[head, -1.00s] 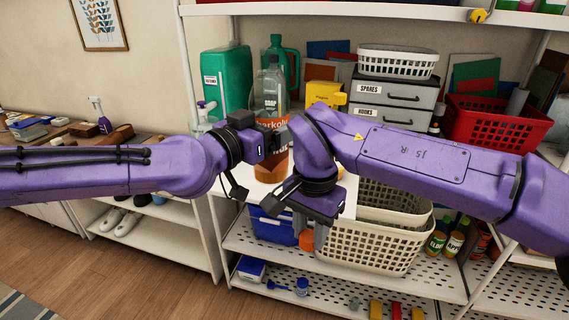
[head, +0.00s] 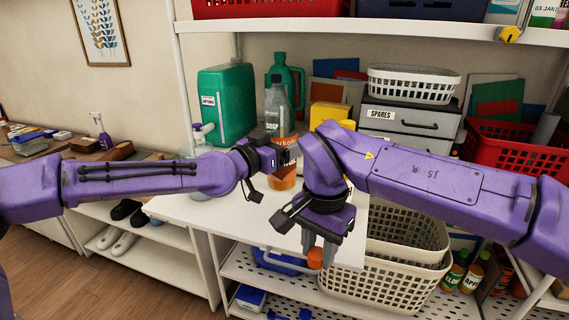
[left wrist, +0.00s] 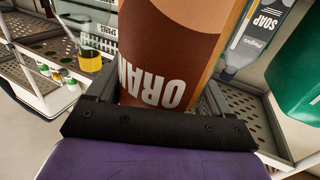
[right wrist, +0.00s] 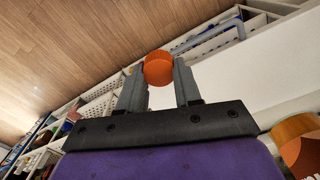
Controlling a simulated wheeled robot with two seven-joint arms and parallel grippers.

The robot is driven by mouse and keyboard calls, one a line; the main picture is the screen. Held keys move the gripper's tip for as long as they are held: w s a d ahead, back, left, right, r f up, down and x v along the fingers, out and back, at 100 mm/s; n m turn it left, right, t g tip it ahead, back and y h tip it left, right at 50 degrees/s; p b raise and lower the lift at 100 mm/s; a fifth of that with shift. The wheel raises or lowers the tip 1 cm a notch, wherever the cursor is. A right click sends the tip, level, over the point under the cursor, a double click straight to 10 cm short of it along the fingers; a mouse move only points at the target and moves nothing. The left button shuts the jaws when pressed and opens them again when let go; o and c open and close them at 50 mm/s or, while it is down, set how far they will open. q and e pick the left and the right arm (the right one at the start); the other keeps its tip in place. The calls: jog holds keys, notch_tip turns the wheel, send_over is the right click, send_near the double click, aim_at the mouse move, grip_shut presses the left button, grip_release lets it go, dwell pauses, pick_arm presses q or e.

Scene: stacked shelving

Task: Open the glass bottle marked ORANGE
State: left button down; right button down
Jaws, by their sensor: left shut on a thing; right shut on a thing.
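The bottle marked ORANGE (left wrist: 160,60) fills the middle of the left wrist view, with a brown and orange label. My left gripper (left wrist: 150,100) is shut around it. In the head view my left gripper (head: 284,156) is partly covered by my right arm. My right gripper (head: 318,246) points down over the front edge of the white board, shut on an orange cap (right wrist: 158,68). The cap also shows below its fingers in the head view (head: 315,258). The cap is apart from the bottle, whose orange top and brown label (right wrist: 300,150) show in the right wrist view.
A SOAP bottle (left wrist: 252,40) and a green canister (head: 228,105) stand behind. Drawers marked SPARES (head: 405,125) and a red basket (head: 500,150) are at the back right. Cream baskets (head: 375,270) sit below. The front of the white board (head: 215,215) is clear.

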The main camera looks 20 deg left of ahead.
pick_arm(q)
jog(key=w+a+f+p, duration=0.1)
jog(key=w+f, duration=0.3)
jog(key=f, duration=0.4)
jog(key=shift+w, duration=0.15)
jog(key=shift+f, duration=0.1)
jog(key=shift+f, duration=0.1)
grip_release()
jog(key=shift+s, duration=0.2)
